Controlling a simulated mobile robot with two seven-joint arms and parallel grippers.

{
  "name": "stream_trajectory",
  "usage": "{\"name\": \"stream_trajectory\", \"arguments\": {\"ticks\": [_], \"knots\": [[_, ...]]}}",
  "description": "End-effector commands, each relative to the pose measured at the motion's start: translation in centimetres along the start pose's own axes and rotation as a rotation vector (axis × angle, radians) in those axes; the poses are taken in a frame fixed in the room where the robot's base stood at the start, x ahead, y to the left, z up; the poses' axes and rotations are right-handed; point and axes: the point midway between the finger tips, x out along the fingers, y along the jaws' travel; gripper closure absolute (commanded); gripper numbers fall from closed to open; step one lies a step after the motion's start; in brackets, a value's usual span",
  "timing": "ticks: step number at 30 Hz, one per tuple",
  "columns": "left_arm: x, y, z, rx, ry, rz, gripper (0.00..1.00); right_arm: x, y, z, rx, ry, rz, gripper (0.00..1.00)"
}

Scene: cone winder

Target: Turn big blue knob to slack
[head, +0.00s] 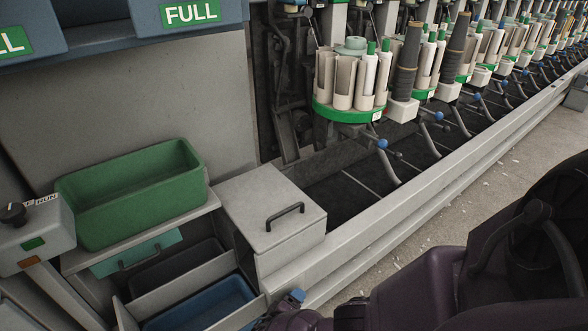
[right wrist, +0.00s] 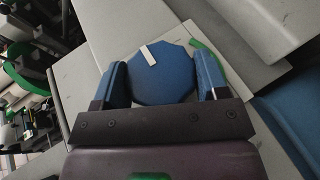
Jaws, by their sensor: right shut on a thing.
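The big blue knob (right wrist: 155,85) is many-sided, with a white pointer mark (right wrist: 149,54) near its far edge, tilted to the upper left in the right wrist view. My right gripper (right wrist: 160,76) is shut on it, one blue finger on each side. A pale plate lies behind the knob, with a green arc (right wrist: 212,66) to the knob's right; the pointer is away from this arc. I cannot read any slack label. In the head view my right gripper (head: 290,299) shows at the bottom middle, and I cannot make out the knob there. My left gripper is out of view.
A green bin (head: 135,195) stands on the left shelf beside a small box with a black knob (head: 13,214) marked RUN. A grey lidded box with a handle (head: 285,216) is beyond my right gripper. An open drawer holds a blue tray (head: 205,305). Winding units line the back right.

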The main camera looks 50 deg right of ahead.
Motion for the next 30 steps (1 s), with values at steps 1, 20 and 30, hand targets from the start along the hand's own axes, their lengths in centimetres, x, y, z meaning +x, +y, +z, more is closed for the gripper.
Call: {"name": "stream_trajectory", "arguments": {"ticks": [1,20,30], "knots": [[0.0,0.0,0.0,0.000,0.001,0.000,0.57,0.0,-0.1,0.2,-0.003,-0.004,0.002,0.56],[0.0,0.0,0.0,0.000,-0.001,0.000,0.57,0.0,0.0,0.1,-0.002,-0.002,0.002,0.09],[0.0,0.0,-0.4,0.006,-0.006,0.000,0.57,-1.6,0.1,-0.1,0.001,0.001,-0.001,0.09]]}}
